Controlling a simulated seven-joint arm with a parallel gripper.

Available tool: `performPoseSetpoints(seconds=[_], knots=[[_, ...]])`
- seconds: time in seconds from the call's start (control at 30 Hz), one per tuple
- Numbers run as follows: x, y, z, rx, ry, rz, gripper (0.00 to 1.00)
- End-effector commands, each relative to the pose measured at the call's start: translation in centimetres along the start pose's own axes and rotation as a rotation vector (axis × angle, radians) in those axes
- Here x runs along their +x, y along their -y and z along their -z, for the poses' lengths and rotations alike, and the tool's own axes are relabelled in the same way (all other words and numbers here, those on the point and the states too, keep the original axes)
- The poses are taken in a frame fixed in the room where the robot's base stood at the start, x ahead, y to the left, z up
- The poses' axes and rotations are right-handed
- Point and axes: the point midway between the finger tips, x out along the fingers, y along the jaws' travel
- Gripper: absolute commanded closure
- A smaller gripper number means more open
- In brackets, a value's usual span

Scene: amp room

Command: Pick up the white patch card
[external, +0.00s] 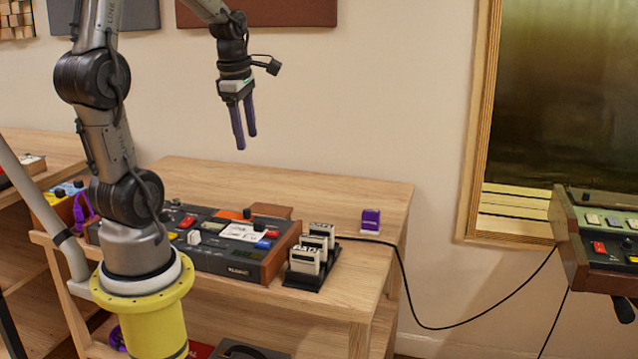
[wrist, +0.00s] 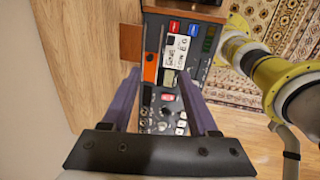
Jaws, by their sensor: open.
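A white card with dark print (external: 243,232) lies flat on the top panel of a wood-sided device; it also shows in the wrist view (wrist: 177,52). Several whitish cards (external: 304,261) stand upright in a black rack at the device's right end. I cannot tell for certain which of these is the patch card. My gripper (external: 246,142) is open and empty, pointing down, high above the table and apart from every card. In the wrist view its two purple fingers (wrist: 159,75) show the device panel between and beyond them.
The wood-sided device (external: 220,264) has red and blue blocks and knobs beside the flat card. A purple card (external: 371,217) stands in a small holder near a black cable. The wooden table (external: 335,190) is clear behind the device.

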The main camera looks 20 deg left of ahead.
Motion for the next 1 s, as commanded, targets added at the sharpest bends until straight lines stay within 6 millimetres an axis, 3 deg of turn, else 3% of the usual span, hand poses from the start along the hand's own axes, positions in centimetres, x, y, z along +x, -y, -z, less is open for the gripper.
performPoseSetpoints(seconds=[0.03, 0.2, 0.47, 0.8, 1.0], knots=[[2.0, -0.3, -0.6, -0.014, -0.006, 0.049, 0.40], [6.1, -0.1, -1.8, 0.012, -0.023, 0.153, 0.40], [9.1, 1.0, -2.1, 0.031, -0.030, 0.195, 0.40], [14.8, 2.0, -1.9, 0.031, -0.030, 0.193, 0.40], [15.9, 2.2, -1.8, 0.031, -0.029, 0.191, 0.40]])
